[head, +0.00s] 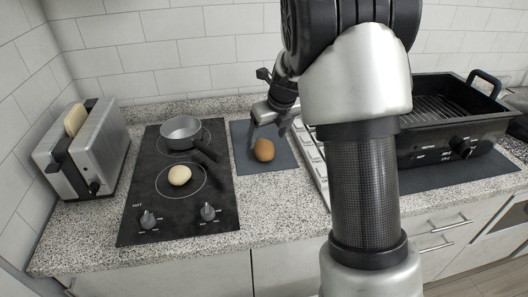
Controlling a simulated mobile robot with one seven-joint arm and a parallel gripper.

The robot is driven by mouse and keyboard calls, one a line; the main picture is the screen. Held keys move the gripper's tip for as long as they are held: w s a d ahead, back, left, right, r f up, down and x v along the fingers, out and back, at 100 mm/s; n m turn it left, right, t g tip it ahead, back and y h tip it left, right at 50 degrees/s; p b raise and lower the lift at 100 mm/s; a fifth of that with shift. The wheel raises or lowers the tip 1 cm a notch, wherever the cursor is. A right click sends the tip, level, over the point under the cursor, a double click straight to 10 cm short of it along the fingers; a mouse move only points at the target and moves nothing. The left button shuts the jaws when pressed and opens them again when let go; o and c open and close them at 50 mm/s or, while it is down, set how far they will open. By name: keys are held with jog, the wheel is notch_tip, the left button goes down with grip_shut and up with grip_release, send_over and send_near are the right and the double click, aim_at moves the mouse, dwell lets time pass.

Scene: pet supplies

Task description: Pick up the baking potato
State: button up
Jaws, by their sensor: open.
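A brown, rounded potato (264,150) lies on a dark grey mat (248,165) on the counter, right of the cooktop. A paler, cream-coloured round potato-like item (179,175) sits on the front burner ring of the black cooktop (150,208). My gripper (268,138) is open and points down at the brown potato. Its fingers appear just above and behind the potato; whether they touch it I cannot tell. My arm hides part of the counter to the right.
A small grey pan (182,132) stands on the rear burner, its dark handle pointing toward the mat. A silver toaster (85,150) with bread (75,120) stands at left. A black roaster grill (450,125) stands at right. A white rack-like item (312,160) lies beside the mat.

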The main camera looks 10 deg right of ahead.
aim_at(266, 145)
jog(key=x, duration=0.3)
jog(key=b+x, duration=0.1)
jog(key=shift+s+d+f, duration=0.15)
jog(key=shift+s+f, duration=0.1)
jog(key=shift+f, duration=0.2)
jog(key=shift+w+f, duration=0.2)
jog(key=shift+f, duration=0.15)
jog(key=c, duration=1.2)
